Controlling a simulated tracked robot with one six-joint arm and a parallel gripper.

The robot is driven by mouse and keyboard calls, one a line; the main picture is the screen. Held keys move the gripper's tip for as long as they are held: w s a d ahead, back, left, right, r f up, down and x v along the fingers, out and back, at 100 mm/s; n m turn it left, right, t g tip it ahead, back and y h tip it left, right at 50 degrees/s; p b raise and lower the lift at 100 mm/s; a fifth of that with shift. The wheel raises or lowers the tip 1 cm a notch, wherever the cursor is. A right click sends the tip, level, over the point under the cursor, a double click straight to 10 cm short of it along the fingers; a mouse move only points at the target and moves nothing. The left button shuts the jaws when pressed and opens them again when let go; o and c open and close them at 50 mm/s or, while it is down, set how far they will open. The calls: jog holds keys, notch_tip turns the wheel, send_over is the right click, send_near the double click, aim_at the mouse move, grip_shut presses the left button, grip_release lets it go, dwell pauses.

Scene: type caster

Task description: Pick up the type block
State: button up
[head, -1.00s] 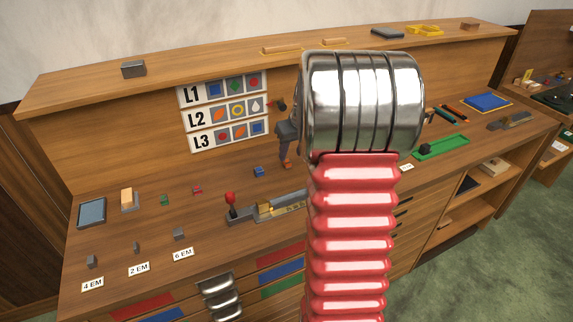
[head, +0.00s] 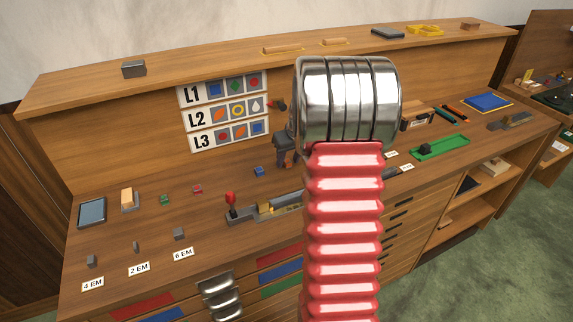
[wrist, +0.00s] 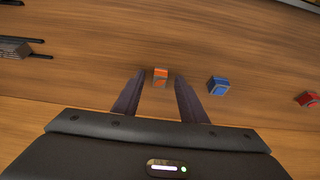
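A small orange type block (wrist: 160,77) shows in the wrist view, in the gap near the tips of my gripper's fingers. My gripper (wrist: 158,82) is open, one dark finger to each side of the block. I cannot tell whether the fingertips are at the block's height. A blue block (wrist: 218,86) lies just right of the right finger, and a red block (wrist: 307,100) is further right. In the head view the blue block (head: 258,171) and red block (head: 197,189) lie on the bench, and the orange block is hidden behind my gripper.
A green block (head: 164,200) lies left of the red one. A metal caster with a red-knobbed lever (head: 231,200) stands at the bench's front. The L1–L3 chart (head: 225,112) is on the back panel. A green tray (head: 440,147) lies to the right.

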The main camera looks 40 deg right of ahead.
aim_at(289, 163)
jog(key=shift+c, duration=0.5)
grip_shut()
notch_tip(289, 163, up, 10)
dwell(0.6)
jog(key=shift+s, duration=0.1)
dwell(0.7)
